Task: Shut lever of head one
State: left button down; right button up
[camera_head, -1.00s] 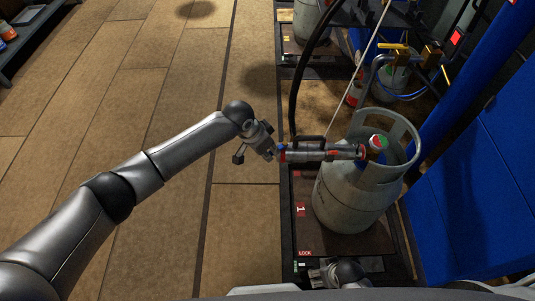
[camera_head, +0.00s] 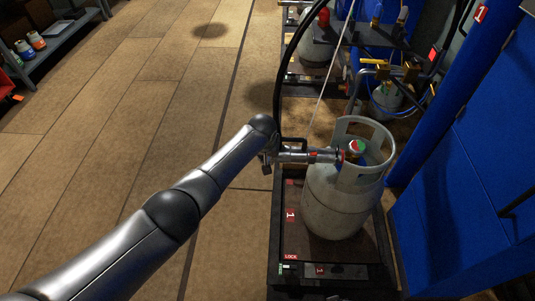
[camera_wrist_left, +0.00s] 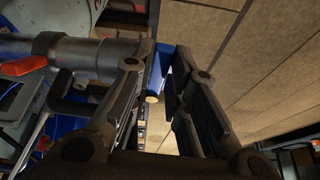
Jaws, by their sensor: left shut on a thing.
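The filling head of station one (camera_head: 298,156) is a grey metal tube lying level, its right end at the gas cylinder's valve (camera_head: 357,147). The grey cylinder (camera_head: 335,208) stands upright on the scale marked 1 (camera_head: 291,240). My left gripper (camera_head: 268,160) is at the head's left end, mostly hidden behind my own wrist. In the left wrist view its fingers (camera_wrist_left: 164,72) are shut on the blue lever (camera_wrist_left: 152,78) at the head's end. The head's grey body (camera_wrist_left: 95,52) and a red tab (camera_wrist_left: 22,66) show there too. My right gripper is out of view.
A black hose (camera_head: 281,85) rises from the head, close to my left wrist. Another scale with a cylinder (camera_head: 318,55) stands behind. Blue panels (camera_head: 480,190) bound the right side. The wooden floor on the left is clear up to a shelf (camera_head: 55,48).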

pick_arm(q)
jog(key=shift+d+n, duration=0.3)
jog(key=shift+n, duration=0.2)
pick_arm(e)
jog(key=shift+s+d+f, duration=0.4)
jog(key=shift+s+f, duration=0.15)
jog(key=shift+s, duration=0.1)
pick_arm(q)
jog(key=c, duration=1.4)
grip_release()
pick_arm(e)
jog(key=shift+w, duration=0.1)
pick_arm(q)
jog(key=v, duration=1.2)
jog(key=shift+d, duration=0.25)
